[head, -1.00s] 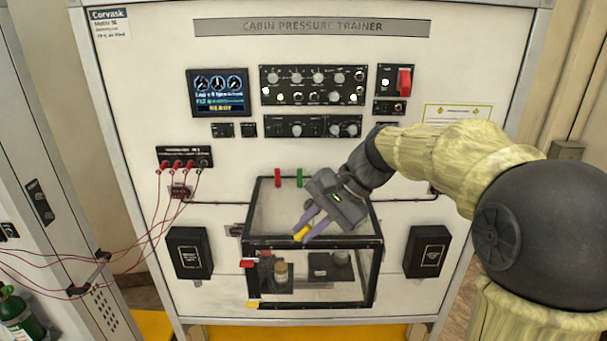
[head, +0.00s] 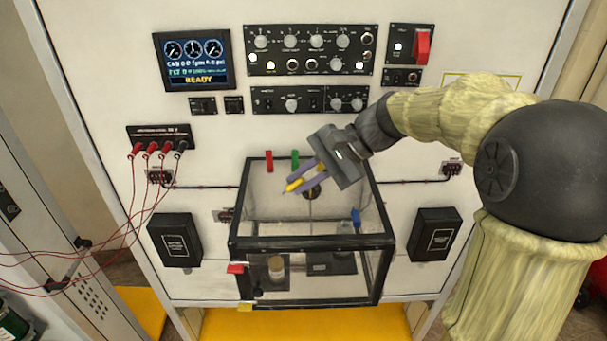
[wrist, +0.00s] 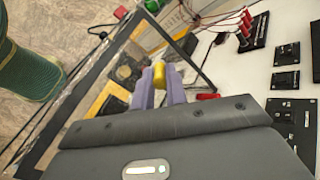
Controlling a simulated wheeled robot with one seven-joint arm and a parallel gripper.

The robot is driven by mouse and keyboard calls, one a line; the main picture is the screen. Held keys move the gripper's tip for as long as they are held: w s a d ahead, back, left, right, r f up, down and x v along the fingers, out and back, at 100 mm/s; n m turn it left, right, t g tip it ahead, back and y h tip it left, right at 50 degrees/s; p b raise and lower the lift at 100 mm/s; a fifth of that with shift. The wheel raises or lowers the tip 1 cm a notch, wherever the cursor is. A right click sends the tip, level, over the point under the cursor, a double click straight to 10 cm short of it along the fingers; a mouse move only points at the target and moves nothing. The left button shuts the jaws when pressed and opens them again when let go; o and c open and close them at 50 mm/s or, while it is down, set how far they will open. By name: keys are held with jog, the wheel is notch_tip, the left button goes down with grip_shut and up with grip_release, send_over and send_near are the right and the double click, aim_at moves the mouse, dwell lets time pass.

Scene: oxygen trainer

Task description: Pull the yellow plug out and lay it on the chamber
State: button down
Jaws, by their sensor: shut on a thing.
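The yellow plug (head: 292,186) is between the fingertips of my gripper (head: 296,182). My gripper is shut on it and holds it over the top of the chamber (head: 238,243). The plug also shows in the wrist view (wrist: 160,74) between the two purple fingers (wrist: 160,90). The chamber is a clear box with a black frame. A dark round port (head: 311,192) shows behind the fingers. I cannot tell the exact height of the plug above the chamber top.
A red plug (head: 269,161) and a green plug (head: 295,160) stand at the chamber's back edge. A blue piece (head: 356,219) is at its right. Red leads (head: 140,190) hang at the left. Black boxes (head: 175,240) (head: 435,236) flank the chamber.

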jog(key=shift+s, duration=0.1)
jog(key=f+b, duration=0.3)
jog(key=shift+w+f, duration=0.15)
jog(key=shift+w, duration=0.1)
jog(key=shift+s+a+f+b, duration=0.1)
jog(key=shift+s+f+b, duration=0.15)
jog(key=shift+f+b, duration=0.5)
jog(key=shift+w+f, duration=0.15)
jog(key=shift+w, duration=0.05)
jog(key=shift+s, duration=0.2)
jog(key=shift+f, duration=0.4)
jog(key=c, duration=1.3)
grip_release()
jog(key=shift+w, duration=0.1)
jog(key=shift+c, duration=0.2)
jog(key=shift+f, duration=0.1)
